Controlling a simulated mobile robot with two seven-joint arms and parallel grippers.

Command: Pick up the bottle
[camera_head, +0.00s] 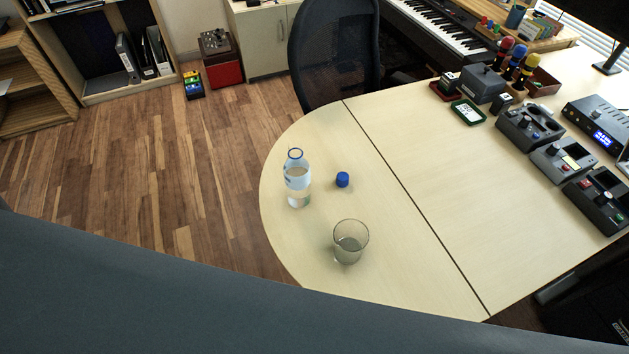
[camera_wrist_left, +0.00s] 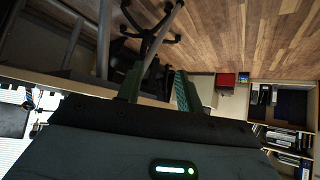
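A clear plastic bottle (camera_head: 297,180) with a blue ring at its open neck and a partly blue label stands upright near the left rounded end of the pale wooden desk (camera_head: 420,170). A blue cap (camera_head: 342,180) lies on the desk just right of it. In the left wrist view my left gripper (camera_wrist_left: 157,88) shows two dark green fingers held apart with nothing between them. The bottle is not visible in that view. Neither gripper shows in the head view, so their distance from the bottle cannot be told.
A glass tumbler (camera_head: 350,243) stands to the bottle's lower right. Grey devices (camera_head: 562,160) and a green-framed tray (camera_head: 467,112) sit at the desk's right. A black mesh chair (camera_head: 335,50) stands behind the desk. The wooden floor (camera_head: 190,170) left of the desk is clear.

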